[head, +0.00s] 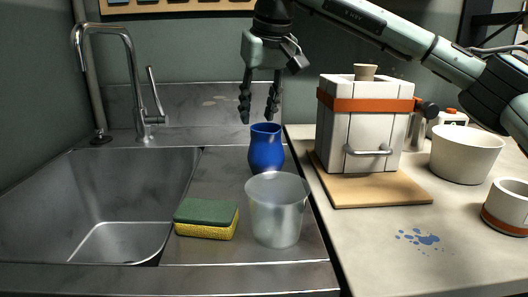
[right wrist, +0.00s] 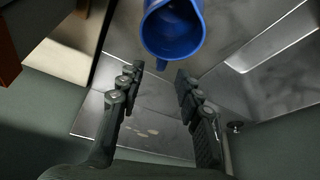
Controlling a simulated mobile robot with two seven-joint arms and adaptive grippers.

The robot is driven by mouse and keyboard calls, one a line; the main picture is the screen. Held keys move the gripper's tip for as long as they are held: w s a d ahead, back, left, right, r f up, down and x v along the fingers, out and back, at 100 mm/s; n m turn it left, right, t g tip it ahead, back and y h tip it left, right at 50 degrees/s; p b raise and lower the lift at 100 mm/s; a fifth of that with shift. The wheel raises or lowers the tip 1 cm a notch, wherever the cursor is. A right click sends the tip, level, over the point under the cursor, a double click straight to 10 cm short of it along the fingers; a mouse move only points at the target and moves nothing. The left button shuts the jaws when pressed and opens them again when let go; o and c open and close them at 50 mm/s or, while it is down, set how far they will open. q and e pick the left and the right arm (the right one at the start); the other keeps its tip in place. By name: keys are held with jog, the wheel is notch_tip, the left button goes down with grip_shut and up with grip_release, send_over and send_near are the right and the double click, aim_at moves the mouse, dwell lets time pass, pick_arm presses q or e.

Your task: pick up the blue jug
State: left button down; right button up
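The blue jug (head: 266,150) stands upright on the metal drainboard beside the sink, behind a translucent cup. In the right wrist view the jug (right wrist: 172,30) shows from above, its round mouth towards the camera, just beyond the fingertips. My right gripper (head: 259,112) points down right above the jug. Its two fingers are apart with nothing between them; in the right wrist view the open fingers (right wrist: 160,75) show on both sides below the jug's rim. The jug appears clear of the fingers. My left gripper is not in view.
The translucent cup (head: 277,212) stands close in front of the jug. A green and yellow sponge (head: 206,219) lies to its left. The sink (head: 95,200) and faucet (head: 135,85) are at left. A white plaster mould (head: 365,130) on a wooden board (head: 375,190) stands at right.

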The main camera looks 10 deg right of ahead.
jog(key=x, duration=0.5)
grip_shut()
jog(key=shift+r, duration=0.1)
